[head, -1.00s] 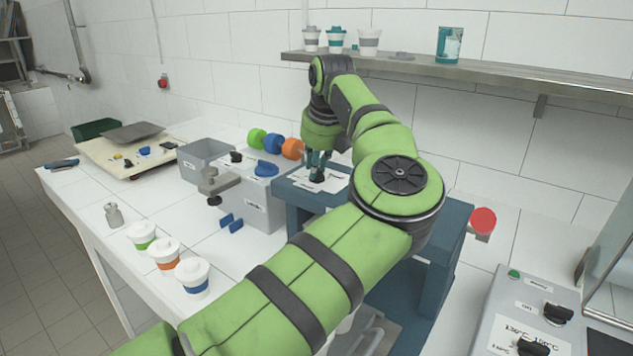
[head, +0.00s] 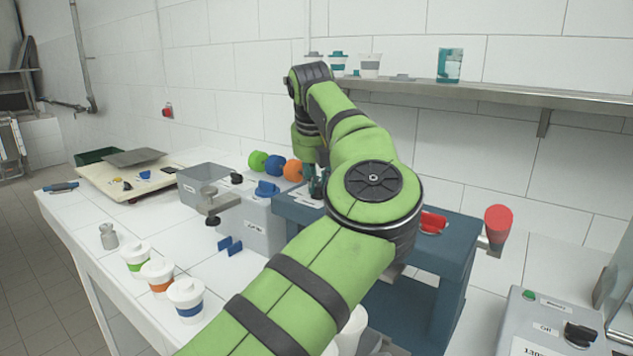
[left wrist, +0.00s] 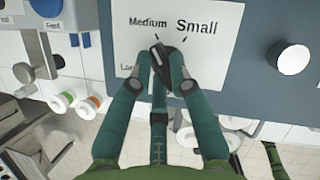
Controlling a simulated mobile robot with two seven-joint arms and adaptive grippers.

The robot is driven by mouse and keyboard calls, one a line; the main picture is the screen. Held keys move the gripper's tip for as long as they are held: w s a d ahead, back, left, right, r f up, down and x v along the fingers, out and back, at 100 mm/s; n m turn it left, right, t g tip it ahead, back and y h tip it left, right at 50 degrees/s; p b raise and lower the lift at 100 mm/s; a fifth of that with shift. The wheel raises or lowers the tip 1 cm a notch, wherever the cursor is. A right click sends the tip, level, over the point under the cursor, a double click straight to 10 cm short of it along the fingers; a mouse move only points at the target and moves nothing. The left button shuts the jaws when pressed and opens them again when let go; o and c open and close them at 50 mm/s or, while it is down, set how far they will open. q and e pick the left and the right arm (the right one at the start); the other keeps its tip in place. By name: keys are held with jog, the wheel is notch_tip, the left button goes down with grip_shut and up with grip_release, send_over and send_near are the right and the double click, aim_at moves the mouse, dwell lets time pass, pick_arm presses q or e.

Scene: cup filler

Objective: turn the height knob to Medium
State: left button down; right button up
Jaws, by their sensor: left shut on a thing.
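In the left wrist view the dark height knob (left wrist: 161,54) sits on a white label plate (left wrist: 208,55) marked Medium, Small and a partly covered third word. My left gripper (left wrist: 162,64) is shut on the knob, with a finger on each side. The knob's narrow end appears to lie near the tick under Medium, but the fingers cover much of it. In the head view my left gripper (head: 317,184) reaches down onto the top of the blue machine (head: 440,258), and the knob cannot be made out there. My right gripper is not in view.
A grey box with a blue knob (head: 266,189) stands left of the machine, with coloured balls (head: 257,161) behind. Lidded cups (head: 186,297) stand along the table's front edge. A shelf (head: 480,90) runs above.

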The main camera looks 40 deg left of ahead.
pick_arm(q)
jog(key=c, duration=1.1)
grip_release()
jog(key=shift+c, duration=0.2)
jog(key=v, duration=1.2)
jog(key=shift+r, duration=0.1)
